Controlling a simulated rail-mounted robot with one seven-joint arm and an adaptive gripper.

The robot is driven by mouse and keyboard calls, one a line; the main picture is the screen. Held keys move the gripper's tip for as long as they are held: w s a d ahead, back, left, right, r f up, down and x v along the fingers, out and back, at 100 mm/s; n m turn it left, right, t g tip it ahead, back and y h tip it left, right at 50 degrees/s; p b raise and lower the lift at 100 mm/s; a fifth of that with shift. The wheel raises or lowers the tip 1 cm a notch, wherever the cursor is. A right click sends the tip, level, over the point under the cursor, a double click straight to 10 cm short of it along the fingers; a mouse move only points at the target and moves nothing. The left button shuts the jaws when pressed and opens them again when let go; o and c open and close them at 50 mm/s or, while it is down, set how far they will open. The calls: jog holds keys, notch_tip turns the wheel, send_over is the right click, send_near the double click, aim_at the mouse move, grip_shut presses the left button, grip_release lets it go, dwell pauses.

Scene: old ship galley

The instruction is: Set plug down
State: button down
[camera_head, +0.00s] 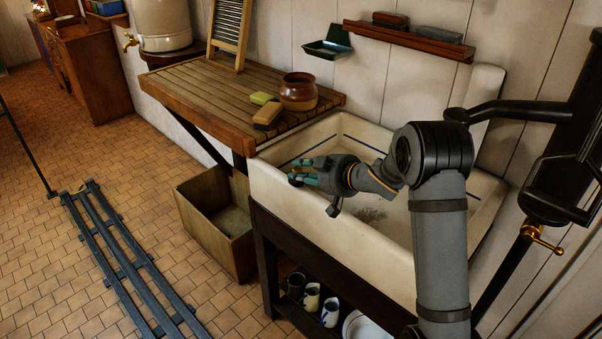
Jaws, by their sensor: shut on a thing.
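My gripper (296,174), with teal-green fingers, reaches left over the white sink (345,232), above its basin toward the left end. The plug appears held above the basin, apart from the slatted wooden drainboard (205,88). A dark grating or patch (371,214) shows on the sink floor, partly behind my arm.
On the drainboard stand a brown pot (298,93), a yellow-green block (262,98) and a tan block or brush (267,114). Its left half is mostly clear, with a washboard (229,33) behind. A wooden crate (215,222) stands below. Mugs (312,297) sit under the sink.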

jog(key=shift+r, duration=0.1)
jog(key=c, duration=2)
grip_release()
jog(key=shift+f, duration=0.25)
jog(key=o, duration=0.5)
jog(key=shift+r, duration=0.3)
jog(key=shift+s+d, duration=0.25)
jog(key=shift+d, duration=0.05)
jog(key=v, duration=1.1)
jog(key=shift+s, duration=0.2)
